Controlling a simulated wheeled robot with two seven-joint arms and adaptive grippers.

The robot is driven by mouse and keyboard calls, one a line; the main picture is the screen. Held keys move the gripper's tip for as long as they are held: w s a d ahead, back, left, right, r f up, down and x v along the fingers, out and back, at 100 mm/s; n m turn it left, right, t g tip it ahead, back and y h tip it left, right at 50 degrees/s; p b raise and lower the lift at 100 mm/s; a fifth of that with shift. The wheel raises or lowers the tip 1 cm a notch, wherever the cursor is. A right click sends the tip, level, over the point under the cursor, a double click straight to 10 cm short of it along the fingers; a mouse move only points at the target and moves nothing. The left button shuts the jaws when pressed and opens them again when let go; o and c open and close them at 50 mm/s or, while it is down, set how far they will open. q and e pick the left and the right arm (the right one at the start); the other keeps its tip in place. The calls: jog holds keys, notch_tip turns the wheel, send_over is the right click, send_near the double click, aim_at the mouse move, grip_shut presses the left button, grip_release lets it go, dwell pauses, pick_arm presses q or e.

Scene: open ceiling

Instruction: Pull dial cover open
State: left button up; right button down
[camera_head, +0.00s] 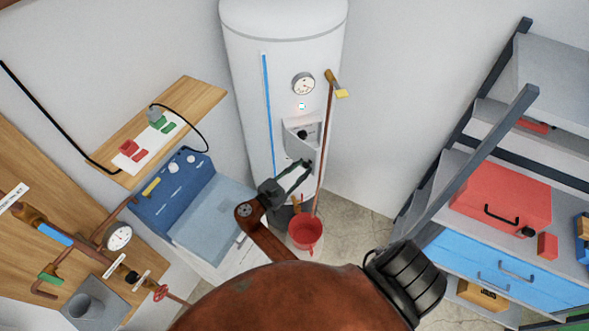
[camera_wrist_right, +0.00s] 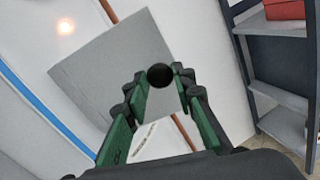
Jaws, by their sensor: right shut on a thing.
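The white water heater (camera_head: 285,70) stands at the back. On its front is a pale housing (camera_head: 289,131) with a dark round part inside, probably the dial. The grey dial cover (camera_wrist_right: 100,65) fills the middle of the right wrist view, tilted, with a black knob (camera_wrist_right: 160,76) on it. My right gripper (camera_head: 307,166) is at the lower edge of the housing. In the wrist view its green-padded fingers (camera_wrist_right: 163,92) are shut on the knob from both sides. How far the cover stands open is hard to tell. My left gripper is not in view.
A round gauge (camera_head: 303,83) is above the housing. A brown pipe (camera_head: 326,140) runs down just right of it and a blue strip (camera_head: 268,100) left. A red bucket (camera_head: 305,233) is below. Shelves with a red toolbox (camera_head: 500,195) stand right; a blue washer-like unit (camera_head: 180,195) stands left.

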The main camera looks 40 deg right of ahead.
jog(key=shift+r, duration=0.1)
jog(key=c, duration=1.6)
grip_release()
jog(key=shift+r, duration=0.15)
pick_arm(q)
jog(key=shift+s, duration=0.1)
pick_arm(e)
notch_tip(320, 180, up, 10)
jog(key=shift+f, duration=0.2)
jog(key=shift+c, duration=0.6)
